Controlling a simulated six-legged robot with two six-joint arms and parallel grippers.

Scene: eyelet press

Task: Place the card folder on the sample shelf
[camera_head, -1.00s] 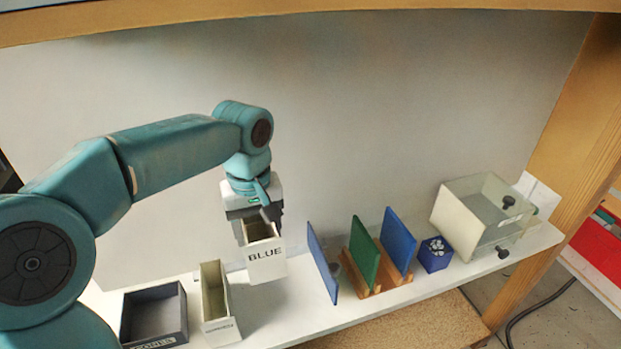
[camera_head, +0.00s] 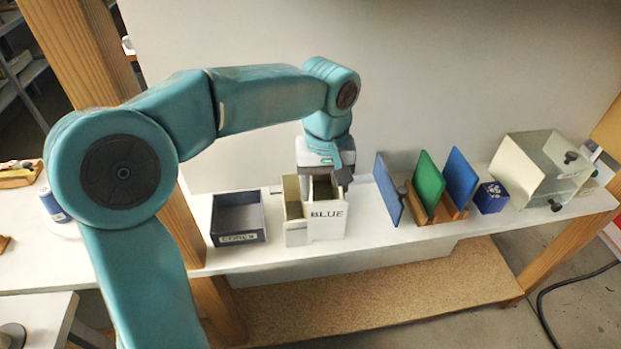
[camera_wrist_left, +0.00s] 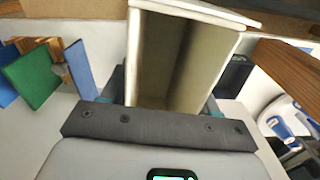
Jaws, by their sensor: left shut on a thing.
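A white open-topped box marked BLUE (camera_head: 327,222), the likely card folder, stands upright at the middle of the long white shelf (camera_head: 370,222). My left gripper (camera_head: 330,178) is shut on it from behind, near its top. In the left wrist view the box (camera_wrist_left: 185,65) fills the middle, its open mouth facing the camera and its inside looking empty. A narrower cream box (camera_head: 296,222) stands close against its left side. I cannot tell whether the held box's base touches the shelf. My right gripper is not in view.
A dark grey tray (camera_head: 238,218) sits to the left. To the right are a blue panel (camera_head: 389,190), a wooden rack with a green panel (camera_head: 429,183) and another blue panel (camera_head: 460,178), a small blue box (camera_head: 491,197) and a clear-sided case (camera_head: 545,165). Bare shelf lies just right of the held box.

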